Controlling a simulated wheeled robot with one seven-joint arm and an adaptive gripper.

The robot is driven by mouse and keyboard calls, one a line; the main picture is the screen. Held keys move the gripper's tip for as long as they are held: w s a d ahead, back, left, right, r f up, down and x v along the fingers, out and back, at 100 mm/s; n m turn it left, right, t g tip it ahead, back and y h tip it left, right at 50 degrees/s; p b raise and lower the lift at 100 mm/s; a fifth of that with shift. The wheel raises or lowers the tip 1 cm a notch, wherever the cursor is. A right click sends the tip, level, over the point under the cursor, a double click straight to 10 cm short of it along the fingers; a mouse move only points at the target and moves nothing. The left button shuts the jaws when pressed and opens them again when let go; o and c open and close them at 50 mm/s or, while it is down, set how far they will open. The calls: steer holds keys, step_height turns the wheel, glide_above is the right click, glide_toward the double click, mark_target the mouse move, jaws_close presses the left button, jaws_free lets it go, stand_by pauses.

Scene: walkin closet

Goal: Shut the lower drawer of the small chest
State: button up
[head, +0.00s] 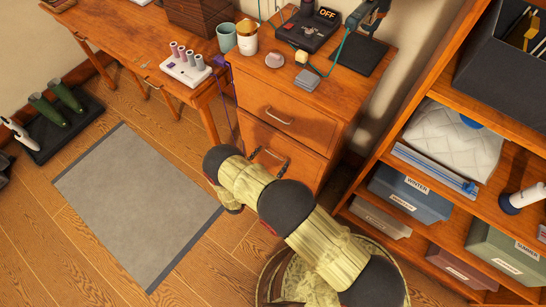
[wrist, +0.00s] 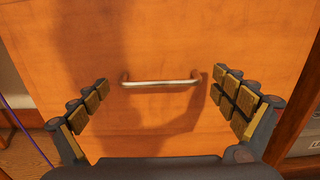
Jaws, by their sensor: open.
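The small chest (head: 341,100) is orange-brown wood with two drawers. Its upper drawer (head: 259,94) looks closed. The lower drawer (head: 309,163) is partly hidden behind my arm; I see no clear gap at its top edge and cannot tell whether it stands out a little. My gripper (head: 269,161) is mostly hidden by my arm in the head view, with dark finger parts showing at the lower drawer. In the wrist view my gripper (wrist: 161,98) is open and empty. Its fingers are spread on either side of the metal bar handle (wrist: 160,83), facing the drawer front (wrist: 160,35); contact cannot be told.
A wooden shelf unit (head: 396,168) with labelled boxes stands close right of the chest. A desk (head: 110,30) adjoins its left. A round woven basket (head: 270,275) sits on the floor below my arm. A grey rug (head: 140,205) lies on open floor at left.

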steer(key=c, duration=1.5)
steer(key=shift+c, duration=0.6)
steer(key=shift+d, duration=0.1)
